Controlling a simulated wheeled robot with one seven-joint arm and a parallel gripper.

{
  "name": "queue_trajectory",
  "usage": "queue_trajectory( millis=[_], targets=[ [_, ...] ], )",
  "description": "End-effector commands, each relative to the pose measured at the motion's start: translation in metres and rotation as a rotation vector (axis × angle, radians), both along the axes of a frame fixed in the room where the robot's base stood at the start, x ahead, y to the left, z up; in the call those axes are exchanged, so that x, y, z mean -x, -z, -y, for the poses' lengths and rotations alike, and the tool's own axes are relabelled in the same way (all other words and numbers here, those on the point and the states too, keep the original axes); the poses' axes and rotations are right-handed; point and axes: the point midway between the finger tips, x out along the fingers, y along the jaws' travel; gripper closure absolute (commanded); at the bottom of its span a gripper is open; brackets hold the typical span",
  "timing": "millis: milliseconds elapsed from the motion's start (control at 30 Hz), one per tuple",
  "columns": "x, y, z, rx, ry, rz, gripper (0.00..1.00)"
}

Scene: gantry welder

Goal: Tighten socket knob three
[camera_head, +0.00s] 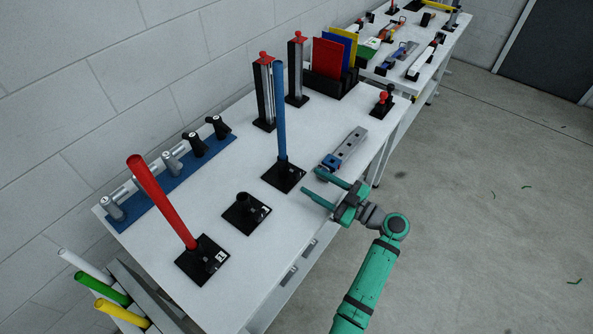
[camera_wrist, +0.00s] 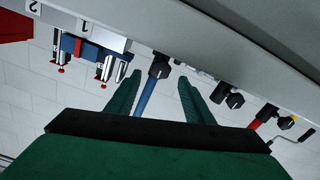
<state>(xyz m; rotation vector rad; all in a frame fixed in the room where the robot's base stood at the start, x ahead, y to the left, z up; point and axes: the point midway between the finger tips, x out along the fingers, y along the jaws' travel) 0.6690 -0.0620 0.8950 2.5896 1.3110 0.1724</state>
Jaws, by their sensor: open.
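A blue rod (camera_head: 281,110) stands upright in a socket on a black square plate (camera_head: 270,179) on the white table. The plate's number label is too small to read. In the wrist view the blue rod (camera_wrist: 145,98) and the socket's dark knob (camera_wrist: 159,69) lie in line with the gap between my fingers. My gripper (camera_head: 310,183) is open and empty, at the table's right edge with its fingers pointing at that plate. It also shows in the wrist view (camera_wrist: 158,77). The knob looks ahead of the fingertips, with no clear contact. An empty socket (camera_head: 243,208) stands nearer.
A red rod (camera_head: 162,203) leans in another socket plate (camera_head: 194,270). A grey clamp-like device (camera_head: 345,149) lies just behind my gripper. Black posts (camera_head: 265,95) and coloured plates (camera_head: 331,62) stand at the back. A blue strip (camera_head: 178,178) with handles lines the wall side.

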Motion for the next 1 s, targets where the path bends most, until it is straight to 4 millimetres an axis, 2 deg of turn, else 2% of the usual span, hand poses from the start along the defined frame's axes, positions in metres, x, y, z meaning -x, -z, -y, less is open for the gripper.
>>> queue_trajectory(
  millis=[200, 400, 833, 867, 1000],
  targets=[
    [-0.023, 0.000, -0.034, -0.001, -0.004, 0.000, 0.53],
    [-0.038, -0.001, -0.054, -0.001, -0.005, 0.000, 0.53],
    [-0.043, 0.000, -0.062, -0.001, -0.005, 0.000, 0.53],
    [-0.043, 0.000, -0.062, -0.001, -0.005, 0.000, 0.57],
    [-0.043, 0.000, -0.062, -0.001, -0.005, 0.000, 0.91]
  ],
)
